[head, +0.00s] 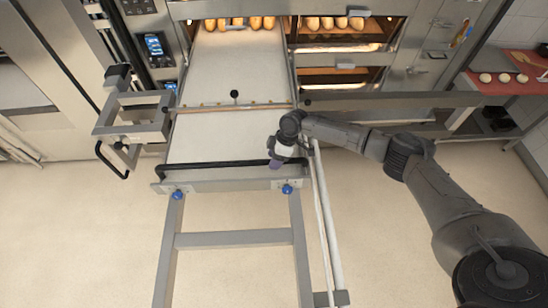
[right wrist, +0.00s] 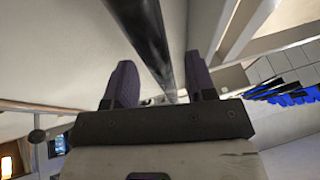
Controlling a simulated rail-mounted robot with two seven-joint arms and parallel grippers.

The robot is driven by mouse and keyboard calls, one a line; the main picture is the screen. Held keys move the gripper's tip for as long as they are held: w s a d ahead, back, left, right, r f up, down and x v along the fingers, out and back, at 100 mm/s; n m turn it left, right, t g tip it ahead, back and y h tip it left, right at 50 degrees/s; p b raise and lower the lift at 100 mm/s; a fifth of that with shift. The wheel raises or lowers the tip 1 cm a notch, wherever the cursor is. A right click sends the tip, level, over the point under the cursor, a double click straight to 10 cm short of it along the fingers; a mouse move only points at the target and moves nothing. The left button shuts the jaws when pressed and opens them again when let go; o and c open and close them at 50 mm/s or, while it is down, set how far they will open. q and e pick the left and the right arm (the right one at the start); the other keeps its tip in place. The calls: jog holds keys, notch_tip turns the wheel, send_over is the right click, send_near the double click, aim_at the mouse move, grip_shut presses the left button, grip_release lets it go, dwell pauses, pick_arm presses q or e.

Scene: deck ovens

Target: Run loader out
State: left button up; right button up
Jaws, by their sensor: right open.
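The loader (head: 232,70) is a long pale belt on a metal frame, its far end in the open mouth of the left oven deck. Several golden loaves (head: 240,23) sit at that far end. A black handle bar (head: 215,164) runs across its near end. My right gripper (head: 275,163) is at the right end of this bar. In the right wrist view the gripper (right wrist: 163,88) is open, with a black bar (right wrist: 152,40) running between its two fingers. Neither finger is clearly seen touching it. A black knob (head: 235,95) stands on the loader's crossbar. My left gripper is not in view.
More loaves (head: 335,23) sit in the oven deck to the right. The oven control panel (head: 157,47) is left of the loader. A red board (head: 515,75) with pale dough pieces is at far right.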

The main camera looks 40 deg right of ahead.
jog(key=shift+f, duration=0.2)
jog(key=shift+c, duration=0.3)
grip_shut()
jog(key=shift+a, duration=0.1)
